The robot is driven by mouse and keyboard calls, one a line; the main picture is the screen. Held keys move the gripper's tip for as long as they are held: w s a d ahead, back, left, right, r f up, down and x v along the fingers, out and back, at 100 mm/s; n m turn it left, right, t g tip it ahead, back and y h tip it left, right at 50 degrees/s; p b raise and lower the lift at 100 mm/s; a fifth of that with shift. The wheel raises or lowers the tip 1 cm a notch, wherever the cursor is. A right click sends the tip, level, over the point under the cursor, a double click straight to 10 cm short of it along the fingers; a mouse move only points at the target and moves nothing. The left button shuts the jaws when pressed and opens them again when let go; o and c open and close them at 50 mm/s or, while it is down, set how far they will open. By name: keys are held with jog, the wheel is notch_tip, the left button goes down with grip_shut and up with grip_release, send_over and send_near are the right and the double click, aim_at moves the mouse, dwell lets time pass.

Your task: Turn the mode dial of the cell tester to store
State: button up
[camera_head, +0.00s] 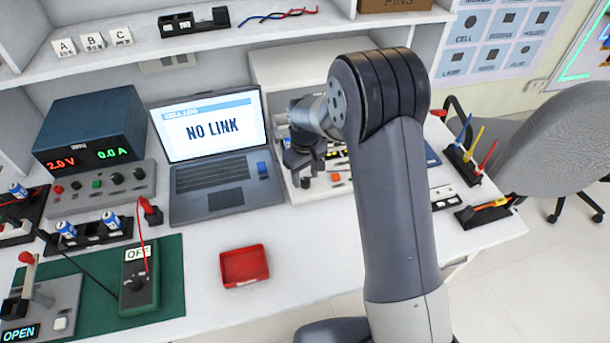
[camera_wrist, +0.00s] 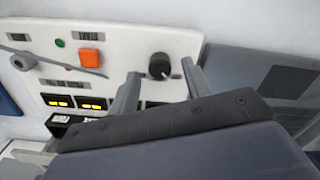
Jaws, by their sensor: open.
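The cell tester (camera_head: 288,68) is a white box at the back of the bench, mostly behind my arm in the head view. Its white panel (camera_wrist: 112,28) fills the upper left of the wrist view. The mode dial (camera_wrist: 158,66) is a round black knob with a pale mark toward its lower right. My gripper (camera_wrist: 160,80) is open, one finger on each side of the dial in that view; I cannot tell whether either touches it. In the head view my gripper (camera_head: 303,180) is in front of the tester and hides the dial. The dial's labels are not readable.
The panel also carries an orange button (camera_wrist: 90,58), a green button and lit yellow displays (camera_wrist: 92,103). A laptop (camera_head: 212,150) reading NO LINK stands left of the tester. A red tray (camera_head: 244,265) lies in front, with clear bench around it.

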jog(key=shift+f, duration=0.65)
jog(key=shift+c, duration=0.6)
jog(key=c, duration=0.9)
